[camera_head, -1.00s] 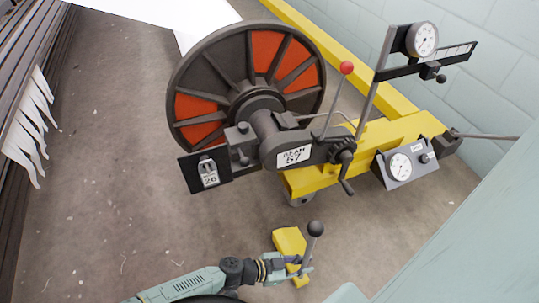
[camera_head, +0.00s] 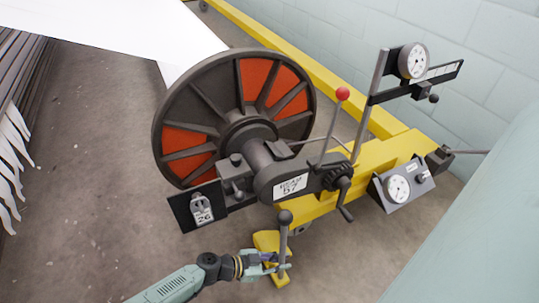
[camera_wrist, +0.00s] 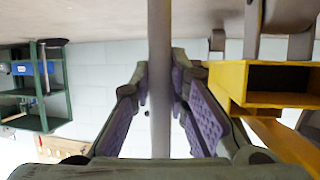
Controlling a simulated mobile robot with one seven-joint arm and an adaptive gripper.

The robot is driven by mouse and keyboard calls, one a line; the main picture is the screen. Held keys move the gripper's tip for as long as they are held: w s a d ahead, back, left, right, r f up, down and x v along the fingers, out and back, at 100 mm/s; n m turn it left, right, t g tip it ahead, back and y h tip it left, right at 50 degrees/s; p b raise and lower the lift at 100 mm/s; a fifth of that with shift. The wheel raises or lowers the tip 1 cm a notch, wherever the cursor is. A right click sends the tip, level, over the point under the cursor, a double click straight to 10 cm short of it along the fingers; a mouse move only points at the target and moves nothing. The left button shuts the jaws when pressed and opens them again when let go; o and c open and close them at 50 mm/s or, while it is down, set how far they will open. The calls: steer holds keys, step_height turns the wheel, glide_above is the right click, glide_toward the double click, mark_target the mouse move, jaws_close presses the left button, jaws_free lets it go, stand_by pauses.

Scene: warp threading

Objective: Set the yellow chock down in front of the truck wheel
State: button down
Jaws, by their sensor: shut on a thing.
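The yellow chock (camera_head: 267,242) has an upright grey post (camera_head: 283,240) topped by a dark ball. My gripper (camera_head: 276,262) is shut on this post. In the wrist view the post (camera_wrist: 160,75) stands between my two purple-padded fingers (camera_wrist: 163,95). The chock is close to the floor; I cannot tell whether it touches. The yellow truck (camera_head: 322,200) carries the large beam just beyond the chock. A grey truck wheel (camera_head: 304,228) shows in part under the truck, right of the chock.
The beam (camera_head: 235,110) with red panels, a black plate (camera_head: 197,206) and a crank (camera_head: 345,195) overhang near the chock. A gauge box (camera_head: 402,186) sits on the right. A pale green surface (camera_head: 470,240) fills the right. Bare floor (camera_head: 90,200) lies left.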

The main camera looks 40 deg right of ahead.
steer(key=b, duration=0.2)
glide_above(269, 247)
steer(key=s+a, duration=0.2)
steer(key=shift+s+d, duration=0.1)
steer(key=shift+d, duration=0.15)
steer(key=shift+f+b, duration=0.55)
steer(key=shift+f, duration=1.25)
steer(key=c, duration=1.6)
jaws_free()
steer(key=shift+o, duration=0.2)
steer(key=shift+a, duration=0.1)
steer(key=p+v, duration=0.1)
steer(key=v, duration=1.1)
steer(key=shift+p, duration=0.4)
